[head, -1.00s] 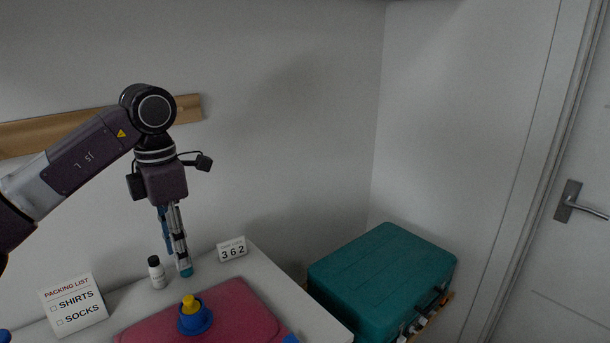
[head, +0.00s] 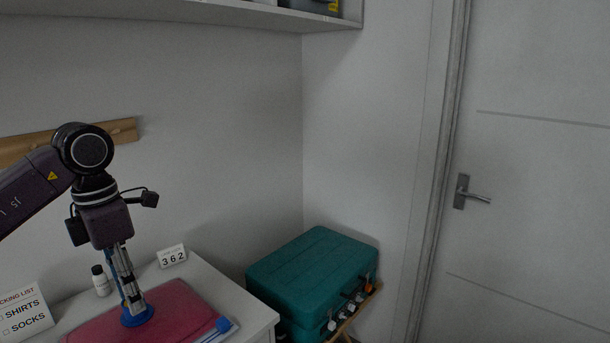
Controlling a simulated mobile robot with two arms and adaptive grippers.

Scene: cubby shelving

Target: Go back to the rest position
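My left gripper (head: 133,308) hangs fingers down over the dark pink flat item (head: 185,308) on the white surface at lower left. Its fingertips overlap a round blue object (head: 140,319) lying on the pink item. I cannot tell whether they touch or grip it, or how far apart the fingers are. The top of the blue object is hidden behind the fingers. My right gripper is not in view.
A white bottle with a black cap (head: 101,281), a "362" sign (head: 172,256) and a packing list card (head: 24,312) stand on the white surface. A teal case (head: 312,270) is right of it. A closed door (head: 535,180) is at far right.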

